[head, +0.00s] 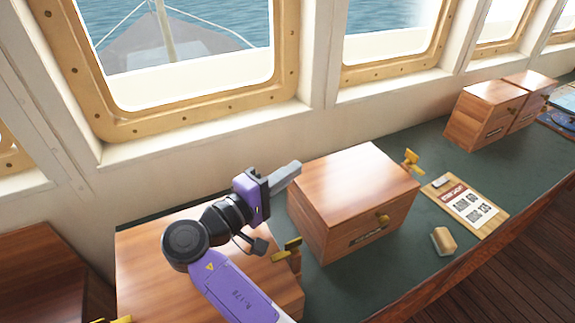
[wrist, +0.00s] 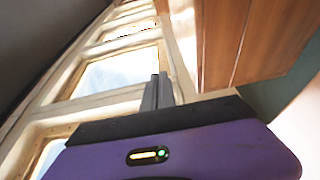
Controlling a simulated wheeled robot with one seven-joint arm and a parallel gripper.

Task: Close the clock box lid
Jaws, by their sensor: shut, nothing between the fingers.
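A reddish wooden box (head: 340,235) stands on the green counter in the middle of the head view. A small label plate on its front is too small to read, so I cannot confirm it is the clock box. Its flat lid (head: 352,180) looks down on the box. A brass fitting (head: 382,218) sits at the front. My gripper (head: 292,169) is shut and empty at the box's back left top edge; I cannot tell whether it touches. In the wrist view, the shut fingers (wrist: 158,90) point along the windows, with a wooden panel (wrist: 245,45) to their right.
Another wooden box (head: 145,262) stands left, partly behind my arm. Two wooden boxes (head: 483,120) (head: 528,95) stand further right. A clipboard (head: 468,205) and a small tan block (head: 443,241) lie right of the middle box. Window frames (head: 190,125) line the back wall.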

